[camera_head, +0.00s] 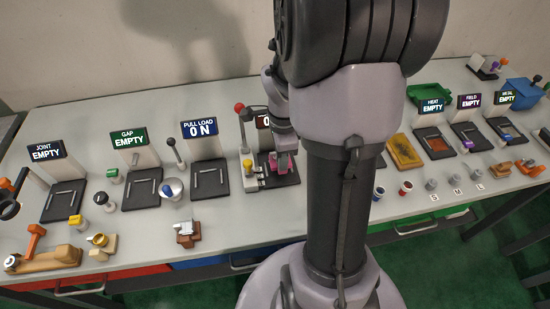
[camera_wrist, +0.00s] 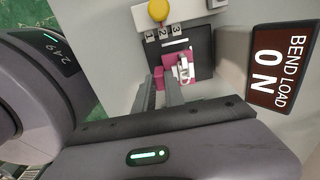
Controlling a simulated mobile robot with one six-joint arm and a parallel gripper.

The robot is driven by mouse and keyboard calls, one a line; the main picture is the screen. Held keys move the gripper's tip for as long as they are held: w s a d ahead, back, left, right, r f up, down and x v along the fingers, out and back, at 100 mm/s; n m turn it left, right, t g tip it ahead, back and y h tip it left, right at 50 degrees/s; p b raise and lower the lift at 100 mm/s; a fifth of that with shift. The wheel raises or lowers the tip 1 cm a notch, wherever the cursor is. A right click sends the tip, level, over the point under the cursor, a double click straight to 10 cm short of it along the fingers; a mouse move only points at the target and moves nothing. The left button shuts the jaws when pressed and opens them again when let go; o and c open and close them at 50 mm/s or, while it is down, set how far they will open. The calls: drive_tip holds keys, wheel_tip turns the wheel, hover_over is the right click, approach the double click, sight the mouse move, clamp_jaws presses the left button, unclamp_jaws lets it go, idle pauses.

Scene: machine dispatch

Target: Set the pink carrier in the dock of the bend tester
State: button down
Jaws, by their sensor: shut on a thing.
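The bend tester's sign (camera_wrist: 282,65) reads BEND LOAD 0 N in the wrist view. Its dock (camera_wrist: 203,40) is a black plate beside the sign. The pink carrier (camera_wrist: 174,60) is at the dock, with a small white-grey part (camera_wrist: 184,70) on it. My gripper (camera_wrist: 165,84) is shut on the near edge of the carrier. In the head view the pink carrier (camera_head: 281,167) shows over the dark dock, below my gripper (camera_head: 284,147). My fingers hide part of the carrier, and I cannot tell whether its underside touches the dock.
A block with a yellow knob (camera_wrist: 158,11) and numbered keys stands right beside the dock. A red-knobbed lever (camera_head: 240,108) rises to its left. The PULL LOAD station (camera_head: 209,180) is farther left. My arm hides the bench to the right of the dock.

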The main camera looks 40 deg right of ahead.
sight(281, 173)
drive_tip(key=shift+a+f+b, duration=0.1)
drive_tip(key=shift+f+b, duration=0.35)
drive_tip(key=shift+f, duration=1.1)
drive_tip(key=c, duration=1.4)
unclamp_jaws()
drive_tip(key=shift+r, duration=0.1)
